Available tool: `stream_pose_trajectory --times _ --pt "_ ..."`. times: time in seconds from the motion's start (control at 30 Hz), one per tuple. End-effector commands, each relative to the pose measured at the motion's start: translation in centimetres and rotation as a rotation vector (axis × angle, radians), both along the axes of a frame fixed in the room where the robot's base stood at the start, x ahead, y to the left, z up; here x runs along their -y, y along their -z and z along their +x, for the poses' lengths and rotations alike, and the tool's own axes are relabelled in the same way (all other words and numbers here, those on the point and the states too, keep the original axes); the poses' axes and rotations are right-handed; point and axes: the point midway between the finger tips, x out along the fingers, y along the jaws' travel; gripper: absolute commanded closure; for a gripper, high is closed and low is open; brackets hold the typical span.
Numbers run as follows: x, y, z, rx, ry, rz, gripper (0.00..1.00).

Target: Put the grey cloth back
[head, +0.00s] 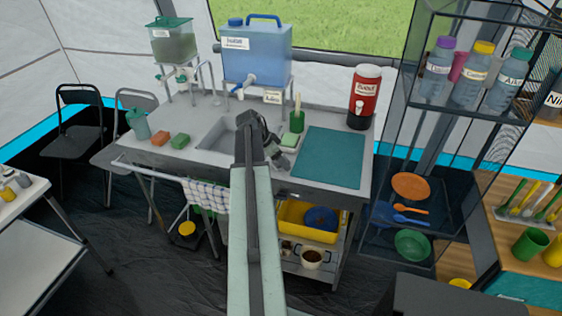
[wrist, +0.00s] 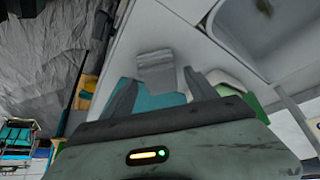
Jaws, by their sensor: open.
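A small grey cloth (wrist: 156,64) lies on the pale counter in the wrist view, just beyond my fingertips and beside the edge of the teal mat (head: 330,157). In the head view my gripper (head: 279,145) reaches over the counter between the sink (head: 219,143) and the mat, and largely hides the cloth there. My gripper (wrist: 161,78) is open in the wrist view. Its two dark fingers are apart, with nothing clearly held between them. Whether the fingers touch the cloth cannot be told.
A green brush holder (head: 297,121) stands close behind my gripper. A red drink cooler (head: 364,97) and a blue water container (head: 256,53) stand at the back. A checked towel (head: 207,196) hangs at the front rail. Orange (head: 160,138) and green (head: 180,141) sponges lie left of the sink.

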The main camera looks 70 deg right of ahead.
Motion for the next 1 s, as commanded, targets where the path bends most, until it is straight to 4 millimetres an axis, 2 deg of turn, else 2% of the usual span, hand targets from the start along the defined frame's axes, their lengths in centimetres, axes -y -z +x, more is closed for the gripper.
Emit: stream_pose_trajectory --times 0.03,0.3,0.4,0.5,0.9,0.97,1.0 --pt "-0.3 -1.2 0.2 0.000 -0.001 0.000 0.33" --pt "-2.4 -6.9 2.1 0.000 -0.002 0.000 0.33" --pt "-3.3 -8.9 2.8 0.000 -0.001 0.000 0.33" --pt "-3.9 -10.1 3.4 0.000 0.000 0.000 0.33" --pt "-4.3 -10.0 3.8 -0.001 -0.005 0.002 0.33" --pt "-5.2 -9.9 5.0 -0.002 -0.042 0.015 0.33" --pt "-6.4 -9.8 6.7 -0.005 -0.095 0.033 0.33"
